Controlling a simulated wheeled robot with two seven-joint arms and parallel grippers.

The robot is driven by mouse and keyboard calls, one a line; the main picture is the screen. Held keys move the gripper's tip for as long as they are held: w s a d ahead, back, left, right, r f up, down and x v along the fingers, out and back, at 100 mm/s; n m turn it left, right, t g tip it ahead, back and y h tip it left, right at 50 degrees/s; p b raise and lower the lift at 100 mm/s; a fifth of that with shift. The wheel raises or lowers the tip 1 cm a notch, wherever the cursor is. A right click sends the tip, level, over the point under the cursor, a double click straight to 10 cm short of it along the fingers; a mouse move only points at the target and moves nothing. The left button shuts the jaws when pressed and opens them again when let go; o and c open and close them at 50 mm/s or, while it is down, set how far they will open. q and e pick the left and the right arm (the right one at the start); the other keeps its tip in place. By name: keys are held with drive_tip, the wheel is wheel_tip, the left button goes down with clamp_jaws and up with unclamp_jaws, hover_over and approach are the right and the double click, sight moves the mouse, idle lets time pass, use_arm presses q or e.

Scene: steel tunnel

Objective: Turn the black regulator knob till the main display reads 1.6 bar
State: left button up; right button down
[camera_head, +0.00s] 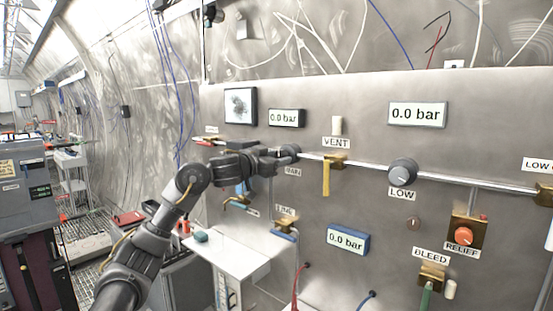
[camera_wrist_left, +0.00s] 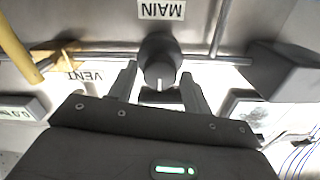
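The black regulator knob (camera_head: 289,152) sits on the pipe above the MAIN label (camera_head: 293,171). It also shows in the left wrist view (camera_wrist_left: 158,58), with a pale pointer mark on it. My left gripper (camera_wrist_left: 158,78) is open, its two fingertips apart at either side of the knob's near face. I cannot tell whether they touch it. In the head view my left gripper (camera_head: 272,158) covers part of the knob. The small display (camera_head: 284,117) above the MAIN knob reads 0.0 bar. My right gripper is not in view.
A larger display (camera_head: 417,114) and a blue-framed one (camera_head: 348,240) also read 0.0 bar. A yellow VENT lever (camera_head: 327,178) hangs right of the knob. A grey LOW knob (camera_head: 402,172) and red RELIEF knob (camera_head: 464,236) are farther right. A white shelf (camera_head: 225,255) juts out below.

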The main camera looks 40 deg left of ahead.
use_arm(q)
drive_tip(key=c, duration=0.7)
drive_tip(key=shift+m, duration=0.3)
